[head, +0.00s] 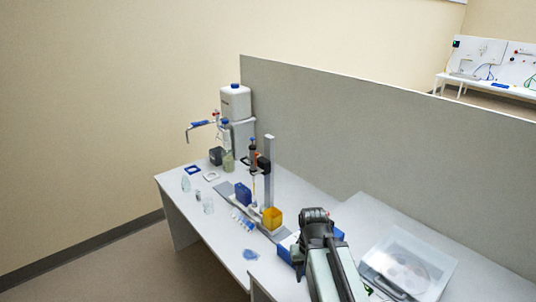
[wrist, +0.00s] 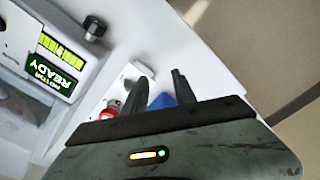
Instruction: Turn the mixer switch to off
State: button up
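In the wrist view, a white panel carries a lit display reading MOTOR READY (wrist: 50,75) at the left. No label shows which of these is the mixer switch. My gripper (wrist: 157,82) is open, its two dark fingers apart with no object gripped. A blue thing (wrist: 163,101) shows beyond the gap. In the head view my arm hides the gripper's surroundings.
In the head view, a clear lidded box (head: 408,262) stands right of my arm. A grey partition (head: 390,130) runs behind.

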aim_at(298, 241)
jog(key=w+r+m+p, duration=0.1)
jog(key=w+m, duration=0.1)
jog(key=w, duration=0.1)
jog(key=w+r+m+p, duration=0.1)
jog(key=w+m, duration=0.1)
jog(key=w, duration=0.1)
jog(key=w+r+m+p, duration=0.2)
jog(key=shift+w+a, duration=0.1)
jog(key=shift+w, duration=0.3)
jog(key=shift+m, duration=0.6)
jog(key=w+r+p, duration=0.2)
jog(key=r+p, duration=0.1)
jog(key=w+r+p, duration=0.3)
jog(key=shift+w+a, duration=0.1)
jog(key=shift+w, duration=0.05)
jog(key=shift+r, duration=0.2)
jog(key=f+b, duration=0.8)
jog(key=shift+s+f, duration=0.2)
jog(key=shift+r, duration=0.1)
